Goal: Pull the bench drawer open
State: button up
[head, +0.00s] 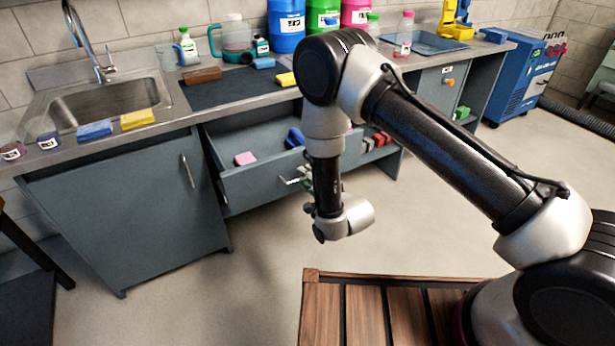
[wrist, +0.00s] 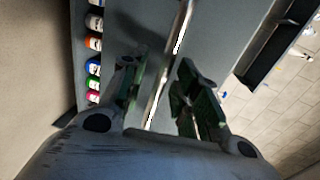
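The bench drawer (head: 250,181) is a grey-blue drawer under the worktop, and it stands partly open in the head view. A pink sponge (head: 245,158) and a blue item (head: 294,137) lie inside it. Its metal bar handle (head: 290,181) is on the front face, partly hidden by my arm. My gripper (head: 304,178) is at the handle, mostly hidden behind my wrist. In the wrist view the handle (wrist: 181,35) runs between the two green-padded fingers of my gripper (wrist: 160,82). The fingers are apart, with a gap visible beside the bar.
A cupboard door (head: 130,205) with a vertical handle is left of the drawer, below the sink (head: 105,100). Bottles and sponges stand on the worktop (head: 195,112). Red and grey blocks (head: 377,141) sit right of the drawer.

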jog(key=v, duration=1.1)
jog(key=shift+s, duration=0.2)
jog(key=shift+d+r, duration=0.1)
jog(key=shift+d, duration=0.05)
